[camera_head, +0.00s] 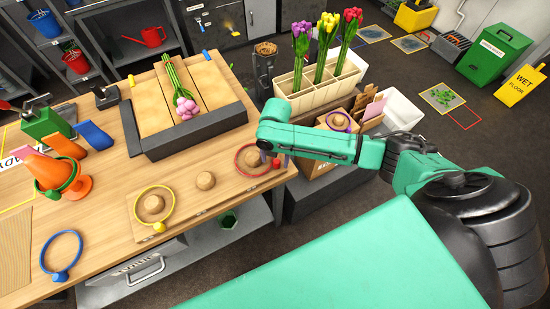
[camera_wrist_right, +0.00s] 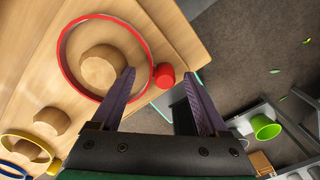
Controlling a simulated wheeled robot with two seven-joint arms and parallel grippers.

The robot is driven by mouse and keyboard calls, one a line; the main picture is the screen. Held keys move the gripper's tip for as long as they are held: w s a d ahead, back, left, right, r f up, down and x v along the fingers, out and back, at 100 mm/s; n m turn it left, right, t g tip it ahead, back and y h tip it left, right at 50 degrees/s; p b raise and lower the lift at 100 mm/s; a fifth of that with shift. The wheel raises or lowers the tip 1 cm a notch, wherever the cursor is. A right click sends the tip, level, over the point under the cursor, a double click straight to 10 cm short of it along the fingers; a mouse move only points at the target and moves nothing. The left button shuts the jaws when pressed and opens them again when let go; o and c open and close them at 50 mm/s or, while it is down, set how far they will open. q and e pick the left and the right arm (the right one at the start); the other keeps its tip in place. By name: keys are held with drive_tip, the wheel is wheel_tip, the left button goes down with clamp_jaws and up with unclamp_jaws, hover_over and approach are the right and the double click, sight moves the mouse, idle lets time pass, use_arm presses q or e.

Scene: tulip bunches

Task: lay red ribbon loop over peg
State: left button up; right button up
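The red ribbon loop (camera_head: 238,154) lies around the right-hand wooden peg (camera_head: 255,160) of the peg board (camera_head: 228,194). In the right wrist view the red loop (camera_wrist_right: 62,52) rings the peg (camera_wrist_right: 98,66), and its red tab (camera_wrist_right: 165,76) sticks out at the loop's right. My right gripper (camera_head: 276,161) is over that tab, and in the wrist view my right gripper (camera_wrist_right: 158,74) is open with the tab between its fingertips, apart from both. The middle peg (camera_head: 205,180) is bare. My left gripper is not in view.
A yellow loop (camera_head: 137,206) rings the left peg. A blue loop (camera_head: 43,251) lies on the bench at left. A purple loop (camera_head: 349,125) is on a box at right.

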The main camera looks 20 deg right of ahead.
wheel_tip(320, 180, up, 15)
drive_tip(key=b, duration=0.1)
drive_tip(key=shift+f, duration=0.2)
drive_tip(key=shift+f, duration=0.1)
idle(0.6)
